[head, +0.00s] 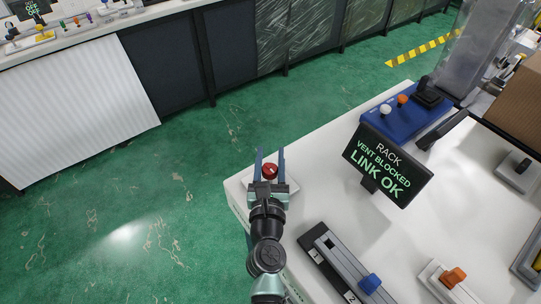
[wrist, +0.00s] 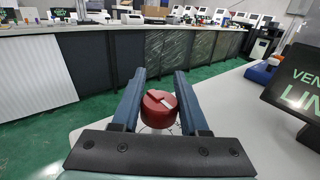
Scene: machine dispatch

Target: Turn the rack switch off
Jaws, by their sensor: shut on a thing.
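The rack switch is a red round knob (head: 270,171) on a pale plate at the near left corner of the white table (head: 318,150). In the wrist view the knob (wrist: 157,113) has a white pointer bar lying aslant on its top. My gripper (head: 270,160) is shut on the knob, one blue-grey finger on each side of it. In the wrist view my gripper's fingers (wrist: 160,85) reach past the knob. A dark display (head: 388,165) on the table reads "RACK", "VENT BLOCKED" and "LINK OK".
A blue box (head: 405,118) with white and orange knobs stands behind the display. A slide with a blue knob (head: 370,284) and one with an orange knob (head: 453,278) lie at the front. A counter (head: 160,18) stands across the green floor. Floor left of the table is clear.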

